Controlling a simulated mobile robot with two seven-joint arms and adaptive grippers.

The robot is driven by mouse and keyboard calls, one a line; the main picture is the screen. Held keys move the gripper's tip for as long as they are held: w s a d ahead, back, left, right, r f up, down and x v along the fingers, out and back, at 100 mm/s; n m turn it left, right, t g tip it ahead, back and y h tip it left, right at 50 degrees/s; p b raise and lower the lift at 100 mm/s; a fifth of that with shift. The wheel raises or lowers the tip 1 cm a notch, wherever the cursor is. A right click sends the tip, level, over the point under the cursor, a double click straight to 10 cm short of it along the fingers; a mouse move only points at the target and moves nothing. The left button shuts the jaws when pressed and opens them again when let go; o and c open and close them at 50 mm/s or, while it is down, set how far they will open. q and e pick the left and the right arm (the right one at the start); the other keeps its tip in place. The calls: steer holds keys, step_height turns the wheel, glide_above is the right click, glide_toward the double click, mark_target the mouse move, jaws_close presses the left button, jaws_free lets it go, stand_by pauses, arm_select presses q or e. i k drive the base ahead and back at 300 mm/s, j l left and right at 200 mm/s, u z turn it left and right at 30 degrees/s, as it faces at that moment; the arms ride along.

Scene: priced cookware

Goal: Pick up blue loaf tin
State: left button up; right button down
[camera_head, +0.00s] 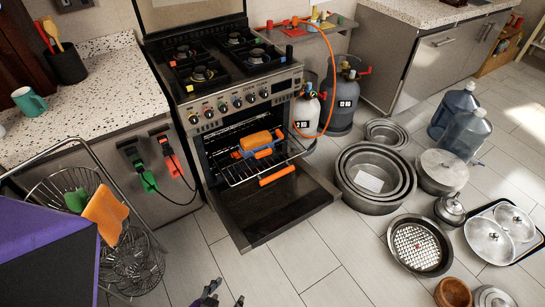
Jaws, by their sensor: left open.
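The oven (240,110) stands open with its door folded down and a wire rack (232,172) pulled partly out. On the rack is a small blue item (276,145), which looks like the blue loaf tin, with an orange loaf-shaped thing (256,140) at or over it. I cannot tell if the orange thing sits inside it. My left gripper (225,294) shows only as dark fingertips at the bottom edge. It is open and well apart from the rack, in front of the oven door. My right gripper is not in view.
The lowered oven door (270,208) juts over the floor. Nested round pans (375,178), a perforated pan (419,245) and lidded pots crowd the right. A wire basket stand (130,262) is at left. Gas cylinders (344,100) stand beside the oven. Floor before the door is clear.

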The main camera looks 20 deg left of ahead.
mark_target(261, 151)
steer(key=u, duration=0.5)
steer(key=i+l+u, duration=0.3)
steer(key=u, duration=0.15)
steer(key=i+l+u, duration=0.45)
steer(key=i+l, duration=0.15)
steer(key=l, duration=0.2)
steer(key=i+l+u, duration=0.1)
steer(key=l, duration=0.25)
steer(key=i+l, duration=0.2)
steer(key=l, duration=0.15)
steer(key=i+l+u, duration=0.1)
steer(key=l, duration=0.3)
steer(key=i+l, duration=0.15)
steer(key=l, duration=0.2)
